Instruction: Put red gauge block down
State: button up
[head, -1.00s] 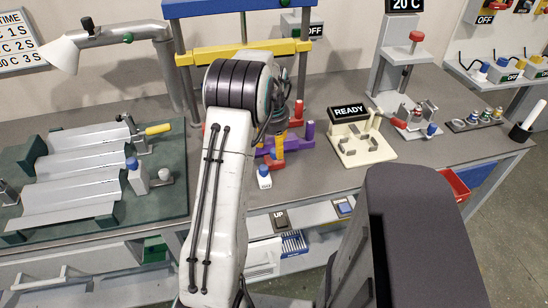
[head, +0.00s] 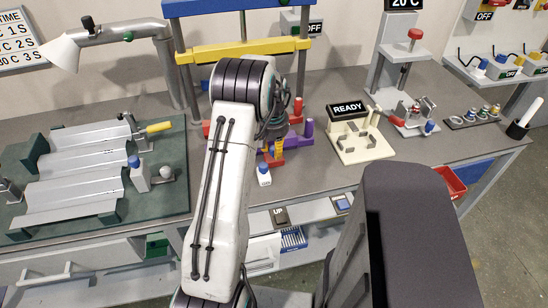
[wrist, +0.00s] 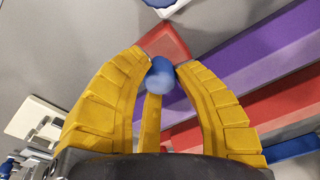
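In the wrist view my gripper (wrist: 164,66) has its yellow fingers closed in around a rounded blue knob (wrist: 161,78). A red block (wrist: 166,41) shows just beyond the fingertips, seemingly under the knob as one piece. In the head view my gripper (head: 274,150) points down over the red and purple fixture on the bench, and my arm partly hides it. The purple bar (wrist: 245,60) and a red bar (wrist: 275,107) of this fixture run beside the fingers in the wrist view. Whether the block touches the bench cannot be told.
A small white bottle with a blue cap (head: 264,176) stands close in front of my gripper. The beige READY fixture (head: 358,146) is to the right. A blue and yellow press frame (head: 245,48) rises behind. The green mat with corrugated sheet (head: 75,175) lies left.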

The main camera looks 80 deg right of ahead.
grip_shut()
jog(key=shift+r, duration=0.15)
